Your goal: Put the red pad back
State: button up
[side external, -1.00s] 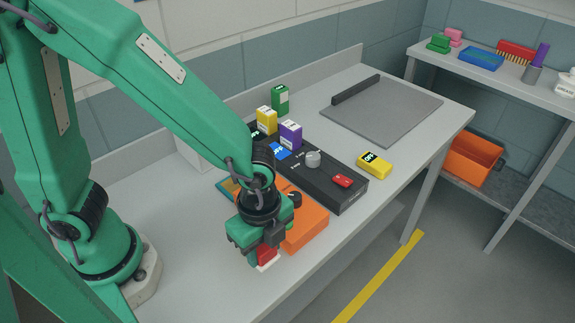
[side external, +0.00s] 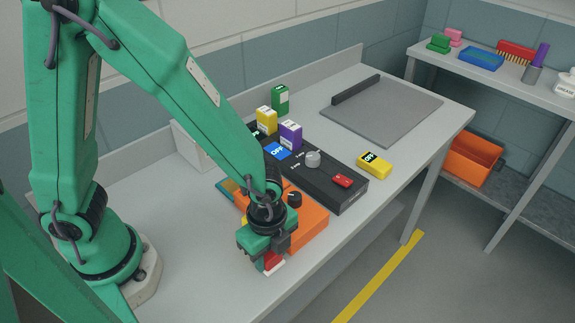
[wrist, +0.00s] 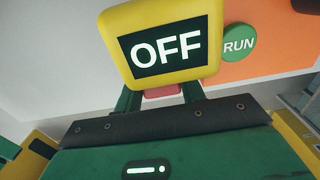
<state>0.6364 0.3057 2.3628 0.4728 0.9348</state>
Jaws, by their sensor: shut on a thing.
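The red pad (side external: 271,260), with a white underside or edge, is between the fingers of my gripper (side external: 265,257) in the side view. My gripper is shut on it, low over the grey table beside the front of an orange box (side external: 310,222). The fingers hide most of the pad. In the wrist view a small strip of the red pad (wrist: 162,91) shows between my gripper's fingers (wrist: 160,96), behind a yellow block marked OFF (wrist: 162,45). I cannot tell whether the pad touches the table.
A black panel (side external: 335,190) with a grey knob and a small red piece (side external: 342,180) stands behind the orange box. A yellow OFF block (side external: 374,164) lies right of it. Yellow, purple and green blocks stand behind. A grey mat (side external: 385,112) is clear at the back right.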

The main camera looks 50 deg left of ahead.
aim_at(270, 253)
jog(key=shift+f, duration=0.2)
jog(key=o, duration=0.7)
jog(key=shift+c, duration=0.2)
jog(key=shift+r, duration=0.1)
notch_tip(270, 253, up, 12)
dwell(0.5)
dwell(0.5)
